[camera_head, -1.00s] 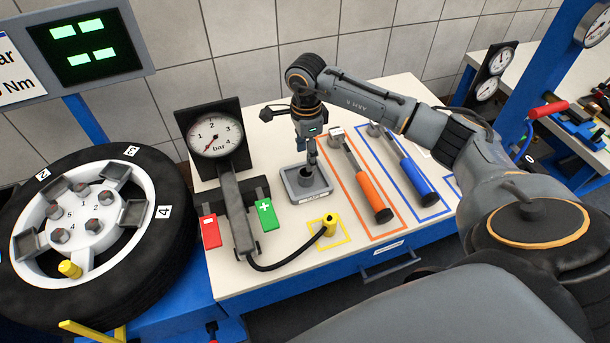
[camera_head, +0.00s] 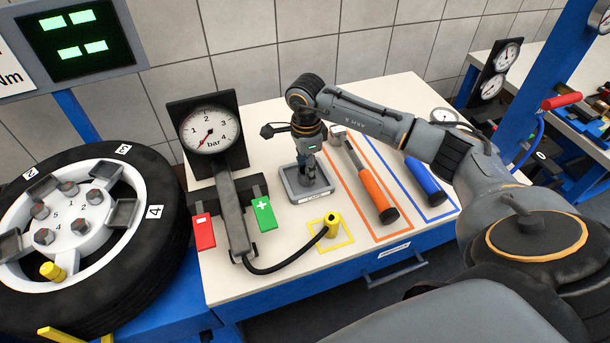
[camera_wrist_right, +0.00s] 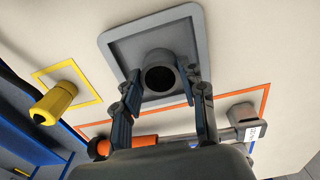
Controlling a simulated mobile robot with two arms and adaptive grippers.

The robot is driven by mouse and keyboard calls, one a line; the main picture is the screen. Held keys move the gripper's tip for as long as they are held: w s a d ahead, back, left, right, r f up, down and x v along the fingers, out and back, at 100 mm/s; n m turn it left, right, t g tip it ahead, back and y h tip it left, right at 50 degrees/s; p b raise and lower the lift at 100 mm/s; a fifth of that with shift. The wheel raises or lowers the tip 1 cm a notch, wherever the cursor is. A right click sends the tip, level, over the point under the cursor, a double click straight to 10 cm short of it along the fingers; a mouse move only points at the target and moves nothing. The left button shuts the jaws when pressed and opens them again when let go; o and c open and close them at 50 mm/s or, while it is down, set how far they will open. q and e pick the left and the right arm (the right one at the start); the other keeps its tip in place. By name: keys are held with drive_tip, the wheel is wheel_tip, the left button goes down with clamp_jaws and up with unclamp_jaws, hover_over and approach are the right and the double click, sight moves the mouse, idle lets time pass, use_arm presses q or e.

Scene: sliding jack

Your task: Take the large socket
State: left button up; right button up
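The large socket (camera_wrist_right: 160,76) is a dark grey cylinder with a round opening, sitting in a shallow grey tray (camera_wrist_right: 118,45). The tray also shows on the white worktop in the head view (camera_head: 291,193), where my gripper mostly covers the socket. My right gripper (camera_wrist_right: 164,94) is open, pointing down at the tray. In the wrist view its fingers lie to either side of the socket, with a gap on the left; contact on the right side cannot be told. My left gripper is not in view.
An orange-handled tool (camera_head: 374,194) and a blue-handled one (camera_head: 424,177) lie right of the tray. A yellow-tipped hose (camera_head: 332,222) is in front. The pressure gauge (camera_head: 208,132) and a large wheel (camera_head: 150,241) are at left.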

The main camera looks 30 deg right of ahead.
drive_tip(key=c, duration=0.4)
drive_tip(key=shift+w+r+p, duration=0.1)
drive_tip(key=shift+r+p, duration=0.25)
drive_tip(key=shift+r, duration=0.1)
drive_tip(key=shift+r+p, duration=1)
drive_tip(key=shift+r, duration=0.8)
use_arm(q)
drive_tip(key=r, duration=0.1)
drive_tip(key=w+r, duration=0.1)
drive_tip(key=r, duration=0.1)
use_arm(e)
drive_tip(key=shift+r, duration=0.25)
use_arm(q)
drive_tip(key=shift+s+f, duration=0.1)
